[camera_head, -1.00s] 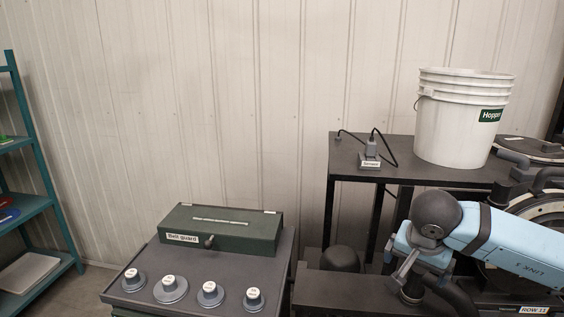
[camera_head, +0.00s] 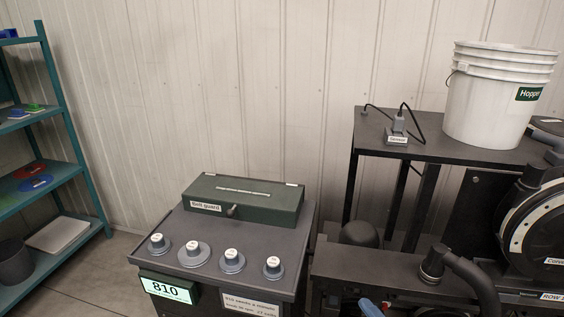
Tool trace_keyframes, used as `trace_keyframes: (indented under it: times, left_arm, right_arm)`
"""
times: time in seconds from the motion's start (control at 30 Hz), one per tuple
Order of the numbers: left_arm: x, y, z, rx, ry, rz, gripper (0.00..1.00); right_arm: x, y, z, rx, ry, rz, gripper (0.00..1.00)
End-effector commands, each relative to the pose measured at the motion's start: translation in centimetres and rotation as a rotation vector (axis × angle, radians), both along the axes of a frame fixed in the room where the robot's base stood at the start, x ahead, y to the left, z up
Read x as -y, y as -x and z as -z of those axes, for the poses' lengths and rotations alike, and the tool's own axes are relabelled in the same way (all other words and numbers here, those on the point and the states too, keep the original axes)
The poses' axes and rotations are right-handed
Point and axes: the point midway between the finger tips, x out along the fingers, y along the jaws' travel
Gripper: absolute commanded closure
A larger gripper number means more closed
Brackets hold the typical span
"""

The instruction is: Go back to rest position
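Neither of my grippers is in view. A small blue piece at the bottom edge, right of centre, looks like part of my own arm; no fingers show on it. The seed meter (camera_head: 541,222) is at the right edge, a dark round housing with a pale ring, partly cut off. The control cabinet (camera_head: 249,258) stands at lower centre with several knobs, a lit display (camera_head: 166,288) reading 810, and the closed green belt guard box (camera_head: 243,200) on top.
A white hopper bucket (camera_head: 492,102) stands on a dark raised shelf (camera_head: 420,146) beside a small cabled sensor (camera_head: 396,137). Teal shelving (camera_head: 72,130) with trays is at left. Bare floor lies between shelving and cabinet.

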Motion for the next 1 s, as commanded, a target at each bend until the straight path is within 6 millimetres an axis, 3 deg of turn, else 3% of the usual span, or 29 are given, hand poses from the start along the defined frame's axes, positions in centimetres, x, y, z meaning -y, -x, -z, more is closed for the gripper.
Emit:
trace_keyframes:
  times: [0.03, 0.1, 0.2, 0.4, 0.43, 0.5, 0.8, 1.0]
  left_arm:
    - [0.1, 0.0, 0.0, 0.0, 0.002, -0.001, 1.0]
    - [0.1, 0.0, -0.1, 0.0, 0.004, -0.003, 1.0]
    - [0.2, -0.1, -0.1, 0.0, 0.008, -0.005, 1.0]
    - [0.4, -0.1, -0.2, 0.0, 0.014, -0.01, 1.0]
    - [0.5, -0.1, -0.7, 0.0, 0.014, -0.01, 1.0]
    - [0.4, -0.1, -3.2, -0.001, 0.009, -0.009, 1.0]
    - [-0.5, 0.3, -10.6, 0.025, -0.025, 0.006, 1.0]
    - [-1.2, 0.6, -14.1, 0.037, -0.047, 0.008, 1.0]
  right_arm:
    - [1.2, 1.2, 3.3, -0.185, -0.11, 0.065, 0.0]
    - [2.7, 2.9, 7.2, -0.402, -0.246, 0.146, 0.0]
    - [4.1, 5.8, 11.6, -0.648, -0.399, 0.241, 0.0]
    - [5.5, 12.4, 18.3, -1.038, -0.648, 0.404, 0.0]
    - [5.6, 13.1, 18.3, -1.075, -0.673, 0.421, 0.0]
    - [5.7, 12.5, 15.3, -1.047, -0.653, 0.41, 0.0]
    - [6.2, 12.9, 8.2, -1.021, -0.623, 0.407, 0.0]
    - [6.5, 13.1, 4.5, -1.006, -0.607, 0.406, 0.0]
